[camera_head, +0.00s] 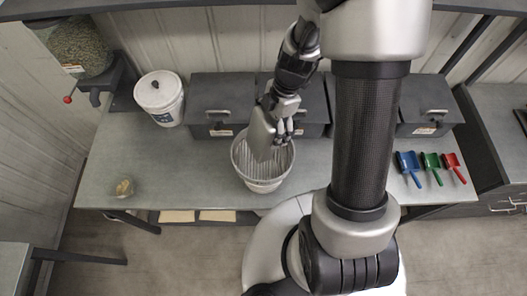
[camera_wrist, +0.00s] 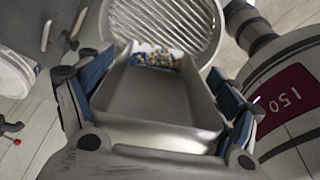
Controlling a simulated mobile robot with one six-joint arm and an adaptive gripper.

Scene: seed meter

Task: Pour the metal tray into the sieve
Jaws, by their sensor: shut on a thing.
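The metal tray (camera_head: 261,132) is in my gripper (camera_head: 286,120), tilted steeply with its far end down over the sieve (camera_head: 247,172). In the wrist view the fingers of my gripper (camera_wrist: 160,98) hold the tray (camera_wrist: 155,98) by its two sides. The slotted sieve (camera_wrist: 165,22) shows just beyond that end. In the head view the sieve is a round, light container with a slotted floor. I cannot make out seeds in it.
A white lidded bucket (camera_head: 159,98) and dark lidded boxes (camera_head: 222,105) line the back of the bench. A hopper of seeds (camera_head: 78,45) hangs at the left. A small dish (camera_head: 124,187) stands front left. Blue, green and red scoops (camera_head: 431,167) lie right. The bench's left middle is clear.

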